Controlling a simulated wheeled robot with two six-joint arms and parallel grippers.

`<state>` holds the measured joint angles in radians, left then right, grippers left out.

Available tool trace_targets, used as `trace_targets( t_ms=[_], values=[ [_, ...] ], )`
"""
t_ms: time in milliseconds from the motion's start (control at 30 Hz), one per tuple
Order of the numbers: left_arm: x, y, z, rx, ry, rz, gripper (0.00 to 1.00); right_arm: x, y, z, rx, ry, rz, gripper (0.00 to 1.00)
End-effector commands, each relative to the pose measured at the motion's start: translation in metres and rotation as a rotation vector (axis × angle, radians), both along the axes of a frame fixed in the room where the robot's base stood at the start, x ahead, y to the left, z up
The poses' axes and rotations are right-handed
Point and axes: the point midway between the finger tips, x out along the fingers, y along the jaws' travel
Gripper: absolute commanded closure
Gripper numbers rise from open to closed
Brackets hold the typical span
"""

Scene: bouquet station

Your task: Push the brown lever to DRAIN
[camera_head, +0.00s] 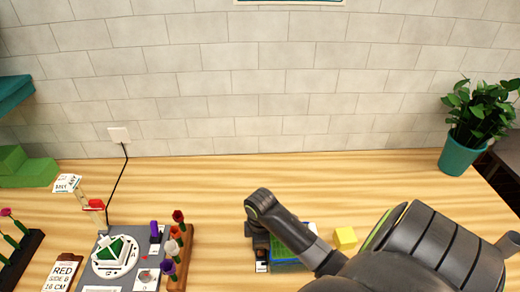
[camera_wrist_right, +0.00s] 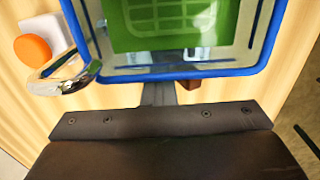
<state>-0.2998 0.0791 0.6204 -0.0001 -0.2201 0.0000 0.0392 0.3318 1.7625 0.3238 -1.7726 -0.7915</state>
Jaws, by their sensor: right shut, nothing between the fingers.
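In the right wrist view, a green panel (camera_wrist_right: 180,25) sits inside a clear basin with a blue rim (camera_wrist_right: 185,74). A small reddish-brown piece (camera_wrist_right: 190,84) shows just under the near rim; it may be the brown lever, but most of it is hidden. My right gripper (camera_wrist_right: 158,93) is shut and empty, its narrow fingers pointing at the rim just left of that piece. I cannot tell whether they touch. In the head view, my right arm covers most of the blue and green basin (camera_head: 288,262). No DRAIN marking is readable. My left gripper is not in view.
A chrome ring (camera_wrist_right: 64,78) and an orange knob (camera_wrist_right: 33,49) are left of the basin. A yellow block (camera_head: 345,238) lies right of it. A flower rack (camera_head: 180,262) and a grey device (camera_head: 105,285) stand left.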

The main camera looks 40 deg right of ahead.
Motion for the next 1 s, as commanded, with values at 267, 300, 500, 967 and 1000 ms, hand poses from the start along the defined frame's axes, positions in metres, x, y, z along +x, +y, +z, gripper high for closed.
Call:
trace_targets(
  t_ms=[267,300,500,967,1000],
  values=[
    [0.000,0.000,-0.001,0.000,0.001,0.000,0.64,-0.011,0.007,-0.008,0.027,0.036,-0.002,1.00],
    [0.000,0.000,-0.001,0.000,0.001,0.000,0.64,-0.011,0.007,-0.008,0.027,0.036,-0.002,1.00],
    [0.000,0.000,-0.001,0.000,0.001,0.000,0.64,-0.011,0.007,-0.008,0.027,0.036,-0.002,1.00],
    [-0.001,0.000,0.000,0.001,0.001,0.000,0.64,-0.004,0.001,0.003,0.025,0.032,-0.001,1.00],
    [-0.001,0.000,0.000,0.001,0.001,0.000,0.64,-0.004,0.001,0.004,0.025,0.032,-0.001,1.00]
  ],
)
